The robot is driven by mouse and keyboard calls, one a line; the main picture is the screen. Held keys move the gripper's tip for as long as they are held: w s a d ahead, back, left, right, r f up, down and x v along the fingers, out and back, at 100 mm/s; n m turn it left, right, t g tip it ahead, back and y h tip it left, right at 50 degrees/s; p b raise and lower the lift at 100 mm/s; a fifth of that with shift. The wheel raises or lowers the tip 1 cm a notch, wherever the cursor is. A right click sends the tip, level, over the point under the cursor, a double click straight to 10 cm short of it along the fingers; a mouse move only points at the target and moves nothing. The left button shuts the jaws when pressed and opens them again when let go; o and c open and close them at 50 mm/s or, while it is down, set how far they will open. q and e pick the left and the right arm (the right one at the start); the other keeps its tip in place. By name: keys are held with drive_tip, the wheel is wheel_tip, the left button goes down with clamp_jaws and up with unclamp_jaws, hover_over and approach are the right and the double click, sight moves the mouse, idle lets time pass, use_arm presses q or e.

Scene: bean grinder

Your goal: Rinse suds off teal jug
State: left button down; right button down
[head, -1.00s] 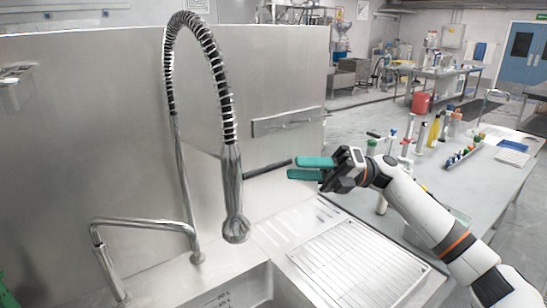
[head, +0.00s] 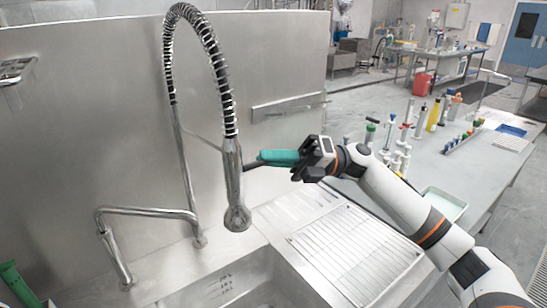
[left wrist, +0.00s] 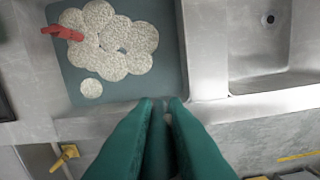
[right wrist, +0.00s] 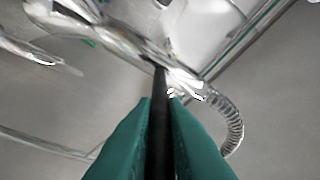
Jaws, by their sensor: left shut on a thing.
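The teal jug (left wrist: 165,88) shows in the left wrist view as a flat grey-teal face with several whitish suds patches. My left gripper (left wrist: 162,102) is shut on a thin teal part at its near edge, seemingly the handle. In the head view a green piece sits at the lower left edge; I cannot tell what it is. The spray head (head: 233,190) hangs from the coiled hose, nozzle down. My right gripper (head: 262,156) is at its black lever (head: 250,167). In the right wrist view the lever (right wrist: 159,130) lies between both fingers, which look closed on it.
The sink basin (head: 220,285) lies below the spray head, with a ribbed drainboard (head: 355,250) to its right. A bent pipe tap (head: 145,212) stands at the left. A bench with bottles and a tray (head: 443,203) is beyond, at the right.

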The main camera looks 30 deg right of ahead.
use_arm(q)
drive_tip(key=shift+f, duration=0.15)
use_arm(e)
drive_tip(key=shift+f, duration=0.1)
use_arm(q)
wheel_tip(320, 180, down, 4)
drive_tip(key=b, duration=0.4)
drive_tip(key=shift+f, duration=0.1)
use_arm(e)
drive_tip(key=shift+f+m+t+y, duration=0.3)
drive_tip(key=shift+f+y, duration=0.3)
drive_tip(key=shift+f, duration=0.1)
use_arm(q)
drive_tip(key=shift+f+b, duration=0.4)
drive_tip(key=shift+b, duration=0.25)
use_arm(e)
drive_tip(key=shift+r, duration=0.15)
use_arm(q)
drive_tip(key=shift+r, duration=0.15)
use_arm(e)
drive_tip(key=shift+r, duration=0.1)
drive_tip(key=c, duration=1.5)
unclamp_jaws()
